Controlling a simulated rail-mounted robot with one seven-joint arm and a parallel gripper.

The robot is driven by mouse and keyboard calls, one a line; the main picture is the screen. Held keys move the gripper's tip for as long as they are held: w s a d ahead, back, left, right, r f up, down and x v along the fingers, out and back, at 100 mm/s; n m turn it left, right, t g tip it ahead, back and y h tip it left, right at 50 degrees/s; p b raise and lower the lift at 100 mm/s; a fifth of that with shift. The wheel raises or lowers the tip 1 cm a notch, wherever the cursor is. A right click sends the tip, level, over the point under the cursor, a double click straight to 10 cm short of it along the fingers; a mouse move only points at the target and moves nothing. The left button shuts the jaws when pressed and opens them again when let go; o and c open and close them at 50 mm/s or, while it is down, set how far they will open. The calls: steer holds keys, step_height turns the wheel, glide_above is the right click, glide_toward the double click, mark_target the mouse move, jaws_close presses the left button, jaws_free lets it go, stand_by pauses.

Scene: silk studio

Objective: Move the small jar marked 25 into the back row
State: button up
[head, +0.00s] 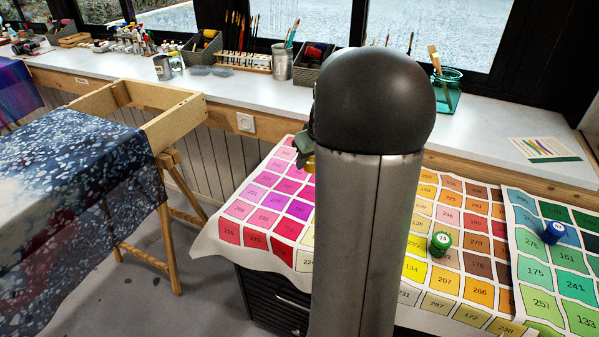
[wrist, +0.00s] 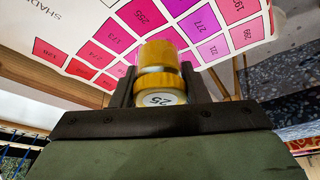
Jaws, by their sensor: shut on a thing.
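The small jar marked 25 (wrist: 160,85) has a yellow-gold body and a white label on its lid. It sits between the two dark fingers of my gripper (wrist: 158,88) in the wrist view, which are shut on it. In the head view, the jar (head: 309,165) is a small yellow patch under my green gripper (head: 306,152), over the pink part of the colour chart (head: 262,175). My own column hides much of the gripper and the chart's middle. I cannot tell how high the jar is above the chart.
A green jar (head: 440,243) stands on the yellow squares, and a blue jar (head: 552,233) stands on the green chart (head: 510,200) at right. Brushes, pots and a teal glass jar (head: 447,92) line the window counter. A wooden frame with patterned cloth (head: 75,180) stands at left.

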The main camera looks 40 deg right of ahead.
steer(key=shift+w+d+f, duration=0.1)
steer(key=shift+w+d, duration=0.1)
steer(key=shift+d, duration=0.2)
steer(key=w+d+f+p, duration=0.1)
steer(key=w+d+f, duration=0.25)
steer(key=w, duration=0.35)
glide_above(297, 171)
steer(key=s, duration=0.2)
steer(key=f, duration=0.5)
steer(key=shift+w+a+f+p, duration=0.1)
steer(key=shift+a+f+p, duration=0.15)
steer(key=shift+p, duration=0.15)
steer(key=shift+w+d+f, duration=0.1)
steer(key=shift+f, duration=0.8)
steer(key=shift+w+d+f, duration=0.1)
steer(key=shift+f, duration=0.8)
steer(key=shift+f, duration=0.2)
steer(key=o, duration=1)
steer(key=shift+a, duration=0.1)
